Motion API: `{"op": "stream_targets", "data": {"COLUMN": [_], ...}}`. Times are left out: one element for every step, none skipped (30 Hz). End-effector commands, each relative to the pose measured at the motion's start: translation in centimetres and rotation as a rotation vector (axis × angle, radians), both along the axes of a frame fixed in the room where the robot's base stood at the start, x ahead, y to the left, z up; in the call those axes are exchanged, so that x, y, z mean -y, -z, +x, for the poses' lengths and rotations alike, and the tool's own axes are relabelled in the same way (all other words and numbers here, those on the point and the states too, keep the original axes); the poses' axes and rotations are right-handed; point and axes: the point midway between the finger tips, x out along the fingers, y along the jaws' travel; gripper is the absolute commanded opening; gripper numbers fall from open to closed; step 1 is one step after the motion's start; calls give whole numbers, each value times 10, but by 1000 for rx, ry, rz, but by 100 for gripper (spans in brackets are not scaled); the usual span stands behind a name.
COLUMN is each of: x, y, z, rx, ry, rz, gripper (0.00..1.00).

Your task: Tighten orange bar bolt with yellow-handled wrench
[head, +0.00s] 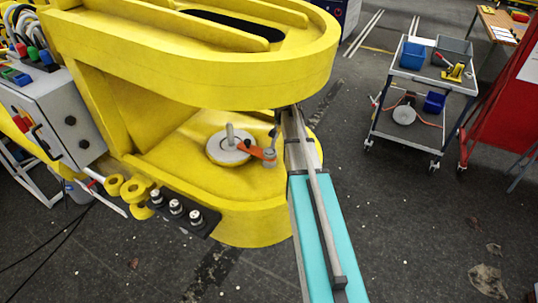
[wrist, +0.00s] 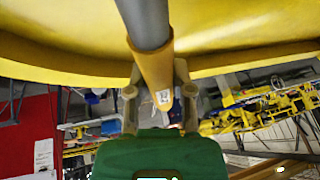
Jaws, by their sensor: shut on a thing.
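The orange bar (head: 250,148) lies on the yellow lower plate of the boom in the head view. It runs from a round grey disc with an upright pin to a grey bolt (head: 269,155) at its right end. My gripper (wrist: 158,92) is shut on the yellow handle of the wrench (wrist: 154,70) in the wrist view. The wrench's grey shaft (wrist: 146,22) runs up and out of that picture. In the head view my arm reaches in beside the bolt and hides most of the gripper. I cannot tell whether the wrench sits on the bolt.
The yellow upper plate (head: 200,75) overhangs the work area closely. A grey control box (head: 52,115) is at left. A cart (head: 428,78) with blue bins and a red panel (head: 498,100) stand at right. The floor between is mostly clear.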

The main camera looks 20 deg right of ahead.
Motion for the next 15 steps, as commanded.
{"op": "stream_targets", "data": {"x": [1,1,1,1,2,2,2,3,3,4,5,5,6,6,7], "y": [0,0,0,0,0,0,0,0,0,0,0,0,0,0,0], "z": [0,0,0,0,0,-1,-1,-1,-2,-3,-3,-4,-5,-5,-5], "rx": [1,1,0,0,0,0,-1,-1,-2,-2,-3,-3,-4,-4,-5], "ry": [3,2,3,3,4,8,10,14,21,26,33,40,45,50,55], "rz": [-1,-2,-2,-2,-2,-2,-2,-2,-3,-3,-3,-4,-3,-4,-4], "gripper": [0,0,0,0,0,0,0,0,0,0,0,0,0,0,0]}}
